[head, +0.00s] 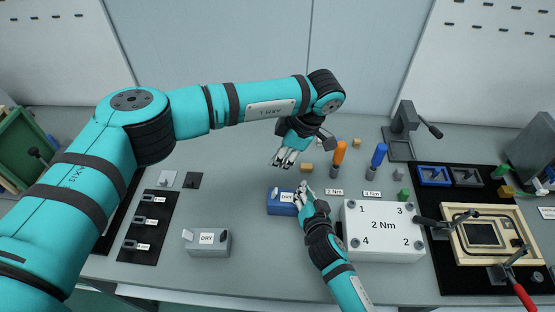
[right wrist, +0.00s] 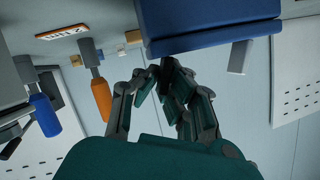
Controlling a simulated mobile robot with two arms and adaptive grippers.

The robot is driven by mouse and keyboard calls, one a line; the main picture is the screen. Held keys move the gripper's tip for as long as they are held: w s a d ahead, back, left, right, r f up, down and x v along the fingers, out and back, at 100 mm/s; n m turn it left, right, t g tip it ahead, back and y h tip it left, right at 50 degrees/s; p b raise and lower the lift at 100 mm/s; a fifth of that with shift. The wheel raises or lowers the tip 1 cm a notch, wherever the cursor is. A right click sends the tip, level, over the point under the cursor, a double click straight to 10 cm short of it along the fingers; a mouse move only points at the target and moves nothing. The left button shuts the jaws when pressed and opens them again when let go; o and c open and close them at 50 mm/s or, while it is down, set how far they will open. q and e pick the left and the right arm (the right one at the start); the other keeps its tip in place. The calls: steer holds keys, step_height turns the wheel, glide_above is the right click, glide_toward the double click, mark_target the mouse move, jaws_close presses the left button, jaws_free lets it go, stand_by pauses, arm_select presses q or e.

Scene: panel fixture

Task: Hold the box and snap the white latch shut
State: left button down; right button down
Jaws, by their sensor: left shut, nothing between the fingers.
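My right gripper (head: 303,188) is at the box's right end. In the right wrist view its fingertips (right wrist: 160,70) come close together beside the box's edge; whether they grip it is unclear.
A grey DRY box (head: 222,248) with a white latch stands at front left. A white numbered block (head: 382,243) is close on the right. Orange (head: 340,151) and blue (head: 379,154) drivers stand behind. A wooden clamp fixture (head: 460,260) is at far right.

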steer(key=shift+s+d+f, duration=0.15)
steer(key=shift+s+f, duration=0.15)
steer(key=shift+f, duration=0.45)
steer(key=c, duration=1.4)
jaws_free()
steer(key=shift+s+r, duration=0.1)
steer(key=shift+s, duration=0.15)
steer(key=d+r+p+v, duration=0.1)
steer(key=v, duration=0.7)
steer(key=w+d+r+p+v, duration=0.1)
steer(key=p+v, duration=0.1)
steer(key=v, duration=0.6)
steer(key=shift+d+r+p, duration=0.25)
steer(key=shift+d+p, duration=0.05)
steer(key=shift+d, duration=0.05)
